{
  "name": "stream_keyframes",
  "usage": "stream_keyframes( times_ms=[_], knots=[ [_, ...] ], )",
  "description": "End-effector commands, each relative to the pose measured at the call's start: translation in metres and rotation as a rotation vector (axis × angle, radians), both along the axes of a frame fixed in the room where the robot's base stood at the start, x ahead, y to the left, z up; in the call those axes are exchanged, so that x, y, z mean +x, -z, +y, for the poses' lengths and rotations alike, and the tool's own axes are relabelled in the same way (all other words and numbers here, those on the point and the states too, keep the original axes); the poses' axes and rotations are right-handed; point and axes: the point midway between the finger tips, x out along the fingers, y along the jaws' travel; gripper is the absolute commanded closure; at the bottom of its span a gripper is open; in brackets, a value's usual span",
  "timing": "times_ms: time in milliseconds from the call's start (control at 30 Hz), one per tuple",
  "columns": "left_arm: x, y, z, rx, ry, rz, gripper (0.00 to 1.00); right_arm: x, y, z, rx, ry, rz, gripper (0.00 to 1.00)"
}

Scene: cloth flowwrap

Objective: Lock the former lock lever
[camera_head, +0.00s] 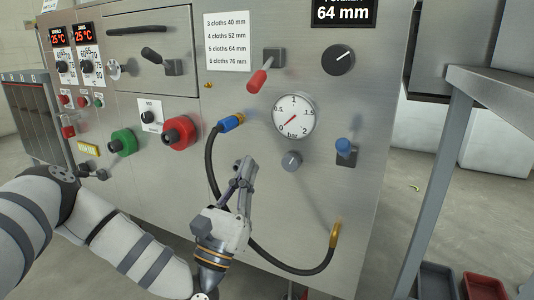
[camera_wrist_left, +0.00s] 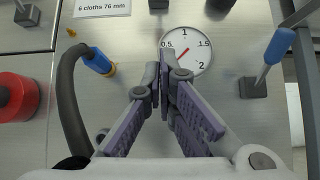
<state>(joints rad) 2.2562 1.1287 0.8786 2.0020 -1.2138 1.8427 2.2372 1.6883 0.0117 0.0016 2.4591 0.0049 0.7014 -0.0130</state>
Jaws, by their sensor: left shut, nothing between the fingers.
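A lever with a red grip (camera_head: 258,80) sticks out of the steel panel below the black 64 mm display (camera_head: 343,12). A second lever with a blue grip (camera_head: 343,145) is lower right, past the gauge; its blue grip also shows in the left wrist view (camera_wrist_left: 280,45). No readable label tells which one is the former lock lever. My left gripper (camera_head: 246,163) is shut and empty, in front of the panel, below and left of the pressure gauge (camera_head: 293,115). In the left wrist view its fingertips (camera_wrist_left: 160,72) overlap the gauge's left edge. My right gripper is not seen.
A dark hose (camera_head: 211,165) with a blue connector (camera_head: 231,122) loops behind my left gripper. A grey table frame (camera_head: 440,180) stands at right.

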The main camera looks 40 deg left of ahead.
Motion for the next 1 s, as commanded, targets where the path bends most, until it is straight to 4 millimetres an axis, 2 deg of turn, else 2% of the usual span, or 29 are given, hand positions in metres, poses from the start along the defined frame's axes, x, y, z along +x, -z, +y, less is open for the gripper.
stream_keyframes(
  times_ms=[333,467,867,900,1000],
  knots=[
    [-0.001,-0.006,0.004,-0.013,0.005,-0.027,1.0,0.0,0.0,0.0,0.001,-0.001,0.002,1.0],
    [0.007,-0.013,0.006,-0.012,0.003,-0.027,1.0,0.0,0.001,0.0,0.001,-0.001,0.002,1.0],
    [0.067,-0.071,0.02,-0.011,0.005,-0.025,1.0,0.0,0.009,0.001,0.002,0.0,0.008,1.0],
    [0.069,-0.077,0.021,-0.013,0.004,-0.025,1.0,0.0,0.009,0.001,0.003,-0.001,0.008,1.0],
    [0.059,-0.093,0.018,-0.014,0.004,-0.024,1.0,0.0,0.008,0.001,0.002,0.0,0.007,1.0]
  ],
)
